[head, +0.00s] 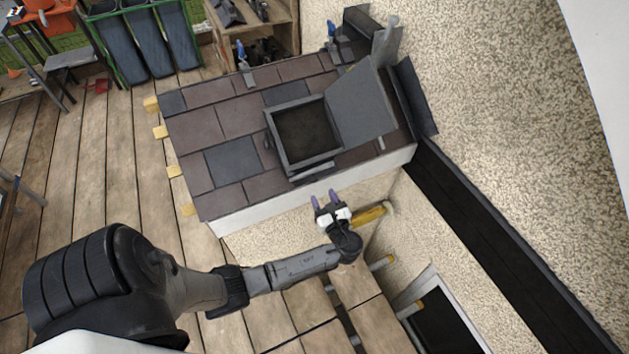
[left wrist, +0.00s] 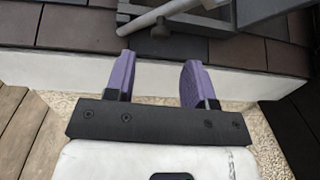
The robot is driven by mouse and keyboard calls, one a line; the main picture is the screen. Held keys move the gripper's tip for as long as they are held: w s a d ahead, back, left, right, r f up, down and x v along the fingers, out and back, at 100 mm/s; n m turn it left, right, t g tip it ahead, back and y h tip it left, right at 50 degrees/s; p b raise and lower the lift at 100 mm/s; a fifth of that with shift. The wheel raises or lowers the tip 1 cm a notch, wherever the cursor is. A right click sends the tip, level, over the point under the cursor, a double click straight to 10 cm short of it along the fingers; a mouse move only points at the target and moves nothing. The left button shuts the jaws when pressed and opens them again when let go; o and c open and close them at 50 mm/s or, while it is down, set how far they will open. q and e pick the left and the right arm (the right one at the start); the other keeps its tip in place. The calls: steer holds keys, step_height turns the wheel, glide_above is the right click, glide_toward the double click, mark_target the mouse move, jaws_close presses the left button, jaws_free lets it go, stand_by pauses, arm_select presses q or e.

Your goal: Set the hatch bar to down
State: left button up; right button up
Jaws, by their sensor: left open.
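The roof hatch is a dark square frame (head: 273,140) set in the tiled roof, with its grey lid (head: 358,105) swung open to the right. A light grey bar, apparently the hatch bar (head: 312,170), lies along the hatch's near edge. In the left wrist view the bar (left wrist: 150,18) runs diagonally beyond the fingers, above a dark knob (left wrist: 160,28). My left gripper (head: 325,198) is open and empty in front of the roof's near edge, apart from the bar. Its purple fingers (left wrist: 157,80) point toward the roof. My right gripper is out of view.
The white eave edge (head: 255,215) lies just beyond my left gripper. A yellow cylinder (head: 370,215) is close to its right. A rough wall (head: 480,110) and a dark channel (head: 490,240) border the right side. Wooden planks (head: 110,150) lie open at left.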

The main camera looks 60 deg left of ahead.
mark_target(315, 181)
arm_select(q)
steer(key=a, duration=0.5)
steer(key=w+a, duration=0.1)
steer(key=a, duration=0.1)
steer(key=shift+a+b, duration=0.2)
steer(key=shift+b, duration=0.1)
steer(key=shift+c, duration=0.5)
jaws_close()
